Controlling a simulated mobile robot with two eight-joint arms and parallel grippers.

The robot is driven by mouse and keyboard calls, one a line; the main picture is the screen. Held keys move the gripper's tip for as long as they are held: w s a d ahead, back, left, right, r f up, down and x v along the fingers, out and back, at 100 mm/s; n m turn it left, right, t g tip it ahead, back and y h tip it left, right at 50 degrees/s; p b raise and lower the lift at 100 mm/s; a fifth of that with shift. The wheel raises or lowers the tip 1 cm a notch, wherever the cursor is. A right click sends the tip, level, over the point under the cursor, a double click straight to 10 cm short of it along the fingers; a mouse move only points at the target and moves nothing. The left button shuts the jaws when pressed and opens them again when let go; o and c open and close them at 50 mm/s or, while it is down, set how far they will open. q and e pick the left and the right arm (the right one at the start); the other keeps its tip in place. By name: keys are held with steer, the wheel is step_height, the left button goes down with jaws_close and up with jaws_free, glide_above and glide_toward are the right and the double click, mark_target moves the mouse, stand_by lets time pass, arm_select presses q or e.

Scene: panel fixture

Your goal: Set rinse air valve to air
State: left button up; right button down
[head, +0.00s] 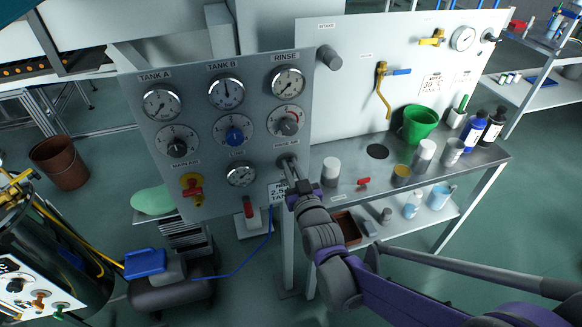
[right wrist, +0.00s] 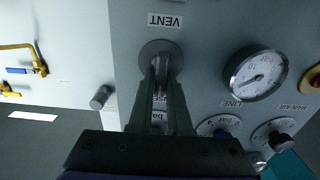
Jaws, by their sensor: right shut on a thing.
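The rinse air valve (head: 287,158) is at the lower right of the grey gauge panel, under a RINSE AIR label. In the right wrist view its round dark plate (right wrist: 158,47) is near the top centre. The upside-down VENT label (right wrist: 165,20) is beside it. My right gripper (head: 291,168) reaches the valve from the lower right. In the wrist view both its fingers (right wrist: 160,72) are close together over the plate, shut on the valve handle. The fingers hide most of the handle, so its setting is unclear. My left gripper is out of view.
The LINE gauge (head: 241,174) and a red-and-yellow knob (head: 192,187) are left of the valve. The RINSE dial knob (head: 288,121) is above it. A steel bench (head: 460,165) with a green bucket (head: 418,124) and several containers stands to the right.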

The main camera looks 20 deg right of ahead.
steer(key=shift+m, duration=0.5)
steer(key=m, duration=0.3)
steer(key=shift+d+f+m, duration=0.1)
steer(key=shift+d+m, duration=0.1)
steer(key=shift+m, duration=0.1)
steer(key=shift+d+f+m+b, duration=0.2)
steer(key=shift+m+b, duration=0.1)
steer(key=shift+m, duration=1.95)
steer(key=shift+d+f+m+b, duration=0.15)
steer(key=shift+m+b, duration=0.15)
steer(key=shift+m, duration=1.9)
steer(key=shift+d+f+m+b, duration=0.1)
steer(key=shift+f+m+b, duration=0.15)
steer(key=shift+m, duration=2)
steer(key=shift+a, duration=0.1)
steer(key=c, duration=0.9)
jaws_free()
steer(key=shift+r, duration=0.1)
